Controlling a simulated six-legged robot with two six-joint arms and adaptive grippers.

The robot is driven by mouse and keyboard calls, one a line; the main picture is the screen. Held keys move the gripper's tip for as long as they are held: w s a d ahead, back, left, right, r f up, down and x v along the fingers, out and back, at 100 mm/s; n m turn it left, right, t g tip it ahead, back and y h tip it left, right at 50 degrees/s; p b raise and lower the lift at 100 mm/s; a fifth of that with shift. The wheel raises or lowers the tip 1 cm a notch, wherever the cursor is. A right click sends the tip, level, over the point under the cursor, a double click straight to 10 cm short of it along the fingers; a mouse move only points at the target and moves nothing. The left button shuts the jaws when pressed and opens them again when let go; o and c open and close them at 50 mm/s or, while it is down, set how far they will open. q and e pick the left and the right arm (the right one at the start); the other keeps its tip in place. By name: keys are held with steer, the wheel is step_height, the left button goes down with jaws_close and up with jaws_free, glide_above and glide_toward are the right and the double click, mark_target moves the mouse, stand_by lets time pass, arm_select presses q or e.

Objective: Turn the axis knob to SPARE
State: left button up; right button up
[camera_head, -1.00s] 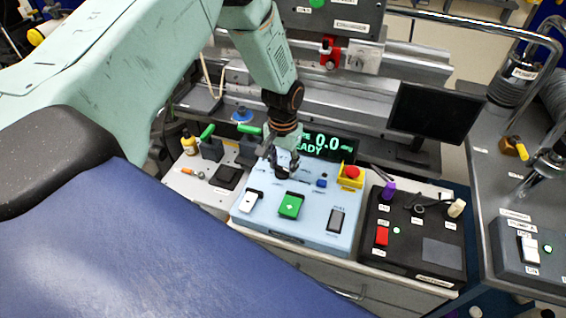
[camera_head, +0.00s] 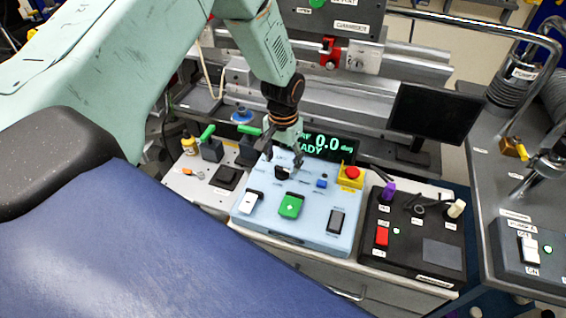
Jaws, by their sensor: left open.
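The axis knob appears to be the small black knob (camera_head: 282,173) at the back of the light blue control panel (camera_head: 318,228). Small labels surround it, too small to read, so I cannot tell which position it points to. My left gripper (camera_head: 283,164) comes down from above with its dark fingers apart, one to the left of the knob and one to the right. It is open, and I cannot tell whether it touches the knob. My right gripper is not in view.
The panel also carries a green button (camera_head: 291,205), white and dark rocker switches and a red stop button (camera_head: 352,173). Green-handled levers (camera_head: 208,132) stand to the left. A black box with a red switch (camera_head: 382,237) stands to the right. A dark monitor (camera_head: 436,114) is behind.

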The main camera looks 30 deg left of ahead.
mark_target(283, 168)
arm_select(q)
step_height(283, 168, up, 10)
stand_by(0.3)
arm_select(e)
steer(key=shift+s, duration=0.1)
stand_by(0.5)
